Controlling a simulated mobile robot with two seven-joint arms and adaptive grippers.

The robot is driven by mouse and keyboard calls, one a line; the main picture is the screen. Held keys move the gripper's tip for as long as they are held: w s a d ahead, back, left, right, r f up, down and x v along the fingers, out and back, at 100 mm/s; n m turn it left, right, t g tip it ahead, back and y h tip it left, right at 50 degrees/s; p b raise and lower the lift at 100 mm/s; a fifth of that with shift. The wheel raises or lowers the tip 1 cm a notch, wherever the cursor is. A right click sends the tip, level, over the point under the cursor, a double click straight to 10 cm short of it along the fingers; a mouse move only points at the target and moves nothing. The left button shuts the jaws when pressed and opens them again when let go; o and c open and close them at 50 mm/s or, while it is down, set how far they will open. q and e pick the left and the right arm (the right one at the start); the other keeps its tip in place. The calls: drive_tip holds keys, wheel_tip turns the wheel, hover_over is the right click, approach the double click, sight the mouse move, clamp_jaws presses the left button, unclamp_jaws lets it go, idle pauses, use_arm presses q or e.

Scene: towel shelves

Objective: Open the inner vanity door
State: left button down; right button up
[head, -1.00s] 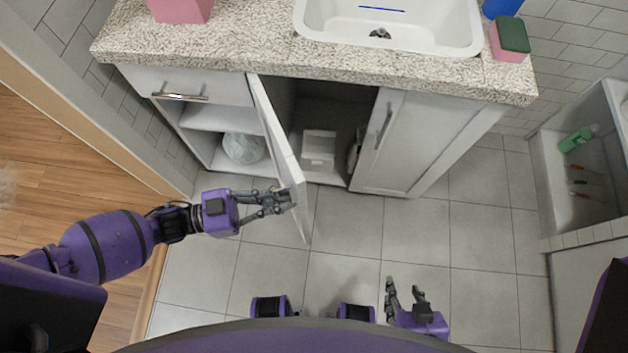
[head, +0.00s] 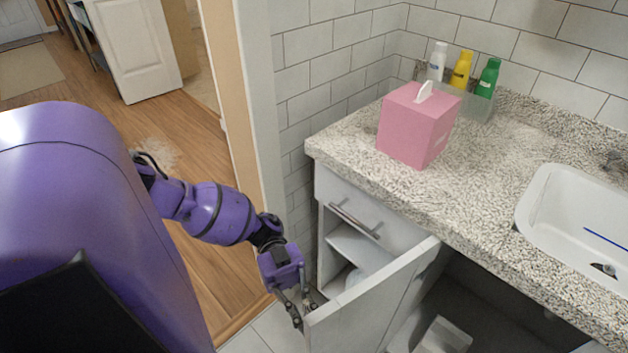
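The white vanity door (head: 372,303) stands swung open from the cabinet, below the counter. Behind it an open shelf space (head: 357,250) shows under a closed drawer with a metal handle (head: 353,220). My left gripper (head: 303,308) is at the door's free edge, on its left side. Its fingers look spread, with the edge beside or between them; the exact contact is hard to tell. My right gripper is outside the picture.
The granite counter (head: 478,190) carries a pink tissue box (head: 418,124), several bottles in a tray (head: 473,104) and a white sink (head: 580,220). A white box (head: 445,336) stands inside the cabinet. A tiled wall and door frame (head: 240,90) are close to my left arm.

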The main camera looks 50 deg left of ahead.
use_arm(q)
drive_tip(key=shift+w+a, duration=0.1)
drive_tip(key=shift+a, duration=0.5)
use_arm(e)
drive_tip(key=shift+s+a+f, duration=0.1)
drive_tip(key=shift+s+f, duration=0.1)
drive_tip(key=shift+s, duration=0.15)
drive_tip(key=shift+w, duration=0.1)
use_arm(q)
drive_tip(key=c, duration=1.9)
unclamp_jaws()
drive_tip(key=shift+o, duration=0.3)
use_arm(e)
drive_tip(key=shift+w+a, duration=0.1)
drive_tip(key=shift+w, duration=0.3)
use_arm(q)
drive_tip(key=v, duration=0.7)
drive_tip(key=shift+a, duration=0.25)
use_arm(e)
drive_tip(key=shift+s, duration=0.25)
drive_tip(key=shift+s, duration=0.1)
